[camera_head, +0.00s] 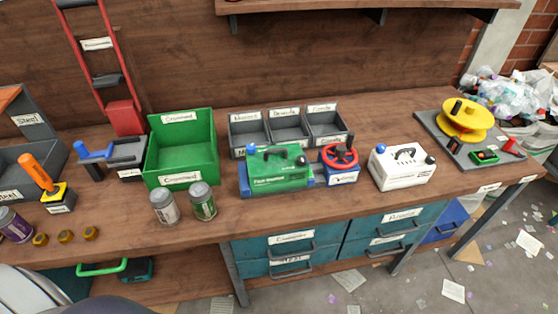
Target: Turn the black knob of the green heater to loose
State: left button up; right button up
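The green heater (278,180) stands on the workbench near the middle of the view. It has a dark handle on top and a pale label on its front. Its black knob (301,161) is at the upper right of the body, and a blue knob (251,150) is at the upper left. The black knob is too small to read its setting. Neither of my grippers is in view, and nothing touches the heater.
A red valve wheel (339,153) on a blue base stands close on the heater's right, with a white device (402,168) beyond. Two cans (164,207) and a green bin (181,181) are on its left. Grey bins (249,134) stand behind.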

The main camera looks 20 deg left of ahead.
aim_at(301, 159)
jog(key=i+l+u, duration=0.15)
jog(key=u, duration=0.2)
jog(key=i+l+u, duration=0.15)
jog(key=u, duration=0.2)
jog(key=i+l+u, duration=0.1)
jog(key=l+u, duration=0.25)
jog(key=k, duration=0.6)
